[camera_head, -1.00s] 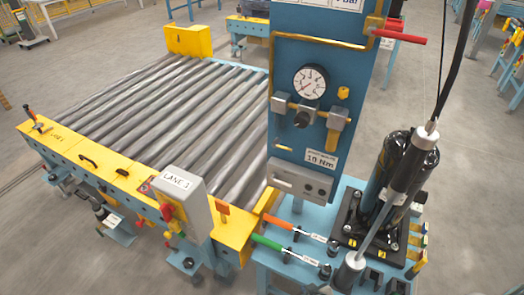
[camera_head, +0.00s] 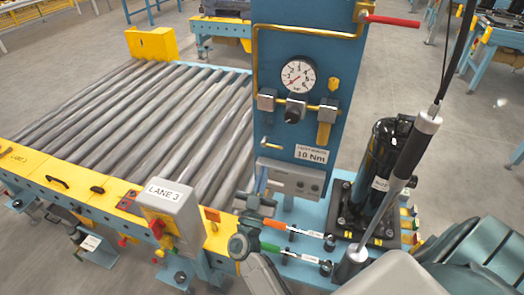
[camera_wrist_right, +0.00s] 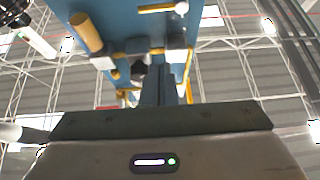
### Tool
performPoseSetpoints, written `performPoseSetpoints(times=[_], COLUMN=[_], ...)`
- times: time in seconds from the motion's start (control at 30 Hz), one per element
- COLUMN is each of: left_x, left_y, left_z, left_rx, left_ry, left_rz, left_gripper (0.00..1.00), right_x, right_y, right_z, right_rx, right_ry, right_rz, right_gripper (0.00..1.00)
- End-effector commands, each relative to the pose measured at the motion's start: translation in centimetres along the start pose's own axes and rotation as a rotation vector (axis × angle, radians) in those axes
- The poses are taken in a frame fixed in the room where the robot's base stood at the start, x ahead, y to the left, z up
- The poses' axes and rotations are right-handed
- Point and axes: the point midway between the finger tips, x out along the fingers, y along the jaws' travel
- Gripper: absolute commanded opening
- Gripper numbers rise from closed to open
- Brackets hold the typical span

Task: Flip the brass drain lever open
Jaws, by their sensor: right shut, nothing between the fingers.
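A blue panel (camera_head: 268,60) carries a brass pipe with metal blocks. A smaller brass handle (camera_head: 269,146) sits lower left on the panel and also shows in the wrist view (camera_wrist_right: 155,8). No label shows which one is the drain lever. My right gripper (camera_head: 261,178) is shut and empty, pointing up below the panel's lower left. Its fingers (camera_wrist_right: 163,86) are together in the wrist view, apart from both brass handles. My left gripper is out of view.
A pressure gauge (camera_head: 299,76) and a black knob (camera_head: 294,111) are above the gripper. A grey box (camera_head: 292,180) juts from the panel's bottom. Orange (camera_head: 278,224) and green (camera_head: 270,247) handled tools lie near my right arm. A black cylinder (camera_head: 385,160) stands right.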

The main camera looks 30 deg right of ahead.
Motion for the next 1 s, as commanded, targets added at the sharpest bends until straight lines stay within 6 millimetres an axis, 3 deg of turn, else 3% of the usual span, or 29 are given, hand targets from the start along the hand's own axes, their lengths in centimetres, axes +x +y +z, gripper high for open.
performPoseSetpoints(times=[0.4, 0.53, 1.0], left_x=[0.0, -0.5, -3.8], left_y=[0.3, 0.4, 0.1], left_z=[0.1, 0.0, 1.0], left_rx=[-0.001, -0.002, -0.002], left_ry=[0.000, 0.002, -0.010], left_rz=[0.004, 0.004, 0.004], left_gripper=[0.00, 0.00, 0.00], right_x=[0.2, 1.1, 10.4], right_y=[0.3, 0.3, 0.6], right_z=[-0.2, -0.4, -0.7], right_rx=[-0.004, -0.004, -0.005], right_ry=[0.004, 0.005, 0.008], right_rz=[0.028, 0.027, 0.026], right_gripper=[0.00, 0.00, 0.00])
